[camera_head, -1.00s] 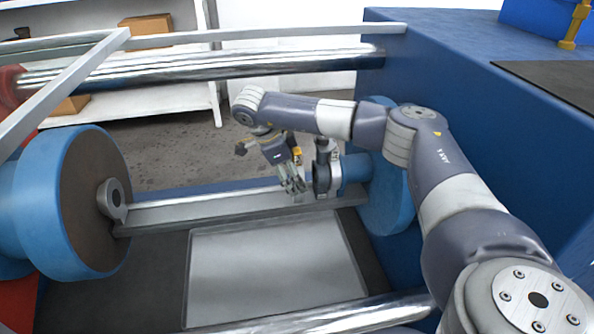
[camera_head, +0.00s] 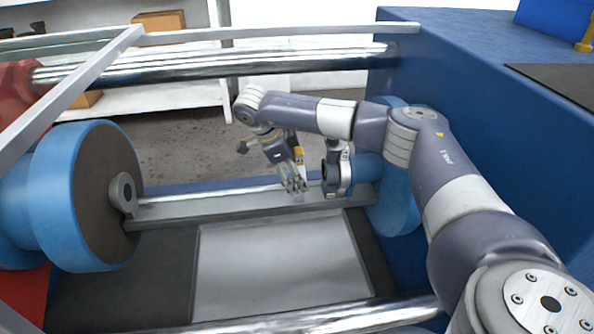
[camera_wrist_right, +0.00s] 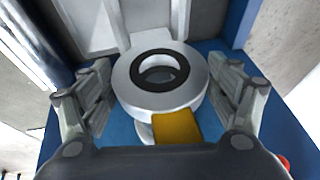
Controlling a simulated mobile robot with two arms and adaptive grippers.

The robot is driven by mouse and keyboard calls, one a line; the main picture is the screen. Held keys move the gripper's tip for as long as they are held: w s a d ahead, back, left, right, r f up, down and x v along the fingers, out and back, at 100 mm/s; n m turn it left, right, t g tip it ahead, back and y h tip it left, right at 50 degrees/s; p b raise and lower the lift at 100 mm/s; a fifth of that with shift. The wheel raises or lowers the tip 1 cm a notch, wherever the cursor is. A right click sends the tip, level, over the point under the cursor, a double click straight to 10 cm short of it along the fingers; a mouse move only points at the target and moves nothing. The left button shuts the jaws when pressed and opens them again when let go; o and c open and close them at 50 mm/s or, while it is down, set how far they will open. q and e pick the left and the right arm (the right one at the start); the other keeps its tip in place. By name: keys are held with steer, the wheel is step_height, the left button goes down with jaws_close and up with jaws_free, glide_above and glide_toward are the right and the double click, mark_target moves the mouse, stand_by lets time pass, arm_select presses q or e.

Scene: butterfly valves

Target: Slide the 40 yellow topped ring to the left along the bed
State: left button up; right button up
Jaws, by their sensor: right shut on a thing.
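The yellow topped ring is a light grey ring with a black inner lining. In the right wrist view the ring (camera_wrist_right: 125,85) stands between my right gripper's two fingers, its yellow top (camera_wrist_right: 177,127) towards the palm. In the head view the yellow top (camera_head: 299,154) shows beside the fingers, with the ring mostly hidden behind them. My right gripper (camera_head: 294,184) is shut on this ring, just above the bed (camera_head: 220,205); whether the ring touches the bed is unclear. My left gripper is not in view.
Another grey ring with a neck (camera_head: 334,172) stands just right of my right gripper, by the right blue flange (camera_head: 398,200). A large blue disc (camera_head: 88,200) with a brown face and grey hub closes the left end. The bed between gripper and hub is clear.

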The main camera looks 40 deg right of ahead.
steer(key=shift+w+a+f, duration=0.1)
steer(key=shift+w+a, duration=0.25)
steer(key=shift+a, duration=0.3)
steer(key=shift+w+a, duration=0.5)
steer(key=shift+a, duration=0.4)
steer(key=shift+w+a, duration=0.25)
steer(key=shift+a, duration=0.2)
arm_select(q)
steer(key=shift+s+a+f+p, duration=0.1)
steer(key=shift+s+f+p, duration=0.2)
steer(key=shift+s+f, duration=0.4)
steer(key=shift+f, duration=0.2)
arm_select(e)
steer(key=shift+w+a, duration=0.1)
steer(key=shift+a, duration=0.05)
